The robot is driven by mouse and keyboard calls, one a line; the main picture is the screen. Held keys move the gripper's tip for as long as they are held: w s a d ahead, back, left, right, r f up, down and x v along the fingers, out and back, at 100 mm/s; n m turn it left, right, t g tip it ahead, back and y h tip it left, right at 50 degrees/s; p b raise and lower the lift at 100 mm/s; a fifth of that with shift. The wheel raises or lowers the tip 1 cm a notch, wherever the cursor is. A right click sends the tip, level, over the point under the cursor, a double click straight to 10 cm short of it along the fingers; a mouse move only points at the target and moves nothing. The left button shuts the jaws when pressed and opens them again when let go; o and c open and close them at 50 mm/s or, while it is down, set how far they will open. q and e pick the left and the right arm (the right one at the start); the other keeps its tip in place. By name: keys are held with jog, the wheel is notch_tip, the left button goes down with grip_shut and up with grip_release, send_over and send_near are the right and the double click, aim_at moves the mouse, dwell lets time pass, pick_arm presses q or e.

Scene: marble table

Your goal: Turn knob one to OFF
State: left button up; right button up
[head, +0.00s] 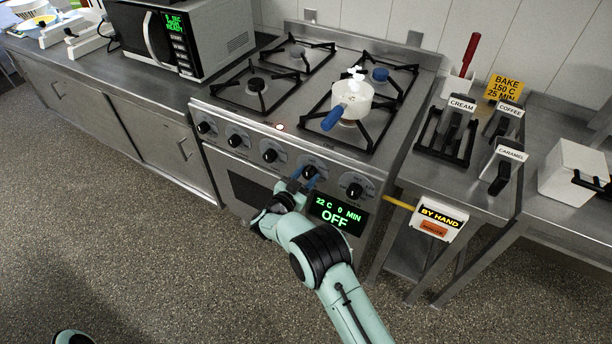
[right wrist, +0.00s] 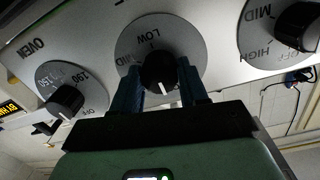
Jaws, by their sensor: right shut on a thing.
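A row of black knobs runs along the stove's front panel. My right gripper (head: 308,178) is at the fourth knob from the left (head: 311,171). In the right wrist view its blue fingers (right wrist: 160,85) are shut on both sides of that black knob (right wrist: 159,70). The knob's white line points down in that view. LOW and MID show on its dial (right wrist: 150,30); the lower part of the dial is hidden by the knob and fingers. I cannot read which knob is number one. My left gripper is not in view.
The oven knob (head: 353,188) is to the right, above a green display (head: 336,213) reading OFF. Another knob (head: 269,155) is to the left. A white pot (head: 352,103) with a blue handle stands on the front right burner. A small red light (head: 280,126) shows on the stove's front edge.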

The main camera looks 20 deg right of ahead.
dwell(0.4)
jog(key=o, duration=1.1)
jog(key=shift+c, duration=0.2)
jog(key=shift+s+a, duration=0.1)
jog(key=v, duration=1.3)
jog(key=shift+s, duration=0.1)
